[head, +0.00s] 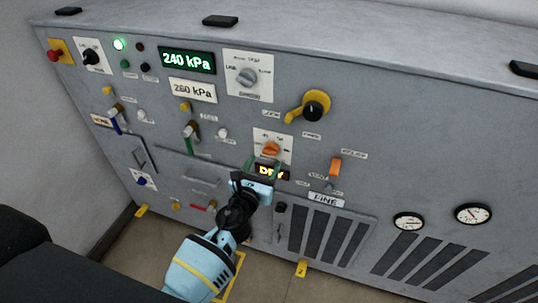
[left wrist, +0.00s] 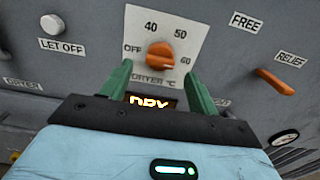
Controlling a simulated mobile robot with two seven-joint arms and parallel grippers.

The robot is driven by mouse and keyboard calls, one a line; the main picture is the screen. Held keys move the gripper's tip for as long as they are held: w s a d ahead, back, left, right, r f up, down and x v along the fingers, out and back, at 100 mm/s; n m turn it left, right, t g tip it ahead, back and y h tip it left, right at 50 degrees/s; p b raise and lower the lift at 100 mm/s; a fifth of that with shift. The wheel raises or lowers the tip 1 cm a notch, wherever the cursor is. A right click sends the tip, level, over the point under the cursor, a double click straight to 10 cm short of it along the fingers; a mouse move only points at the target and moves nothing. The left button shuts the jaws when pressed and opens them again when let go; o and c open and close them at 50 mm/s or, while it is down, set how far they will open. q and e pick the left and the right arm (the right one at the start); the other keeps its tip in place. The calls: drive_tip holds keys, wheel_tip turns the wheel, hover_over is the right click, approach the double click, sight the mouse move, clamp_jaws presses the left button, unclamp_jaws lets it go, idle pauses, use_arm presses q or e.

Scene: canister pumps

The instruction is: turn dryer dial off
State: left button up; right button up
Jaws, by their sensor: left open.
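The dryer dial (head: 271,148) is an orange knob on a white plate in the middle of the grey panel. In the left wrist view the dial (left wrist: 160,55) sits under marks OFF, 40, 50 and 60, with "DRYER °C" below it. Its narrow end appears to point right, toward 60. In the head view my left gripper (head: 265,166) is just below the dial. My right gripper is not seen.
An orange relief lever (left wrist: 276,82) sticks out to the right of the dial, and a white let-off button (left wrist: 52,24) is to the left. A yellow-handled black knob (head: 315,105) is at the upper right. Gauges (head: 408,222) and vents (head: 330,238) are lower right.

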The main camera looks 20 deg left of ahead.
sight(269, 154)
use_arm(q)
drive_tip(key=w, duration=0.4)
drive_tip(key=shift+w+d+b, duration=0.1)
drive_tip(key=shift+w+b, duration=0.25)
drive_tip(key=shift+c, duration=0.4)
drive_tip(key=c, duration=0.9)
